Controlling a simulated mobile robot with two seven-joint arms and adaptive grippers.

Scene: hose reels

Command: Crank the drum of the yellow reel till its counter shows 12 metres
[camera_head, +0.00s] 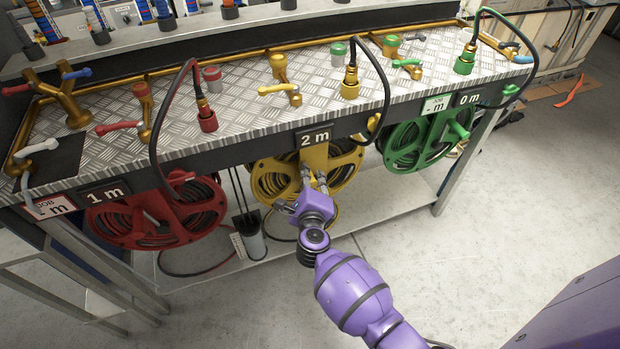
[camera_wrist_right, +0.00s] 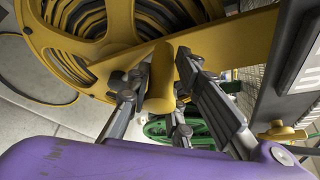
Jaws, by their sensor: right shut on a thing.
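The yellow reel (camera_head: 268,180) hangs under the bench edge between the red and green reels. Its counter (camera_head: 314,138) reads 2 m. My right gripper (camera_head: 315,184) is at the front of the yellow reel. In the right wrist view the yellow reel (camera_wrist_right: 88,28) fills the upper left, and my right gripper (camera_wrist_right: 160,85) is shut on the yellow crank handle (camera_wrist_right: 160,78), with a finger on each side of it. My left gripper is in neither view.
The red reel (camera_head: 150,215) at left has a counter (camera_head: 104,194) reading 1 m. The green reel (camera_head: 415,145) at right has a counter (camera_head: 470,98) reading 0 m. Hoses arch over the bench edge. The floor in front is clear.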

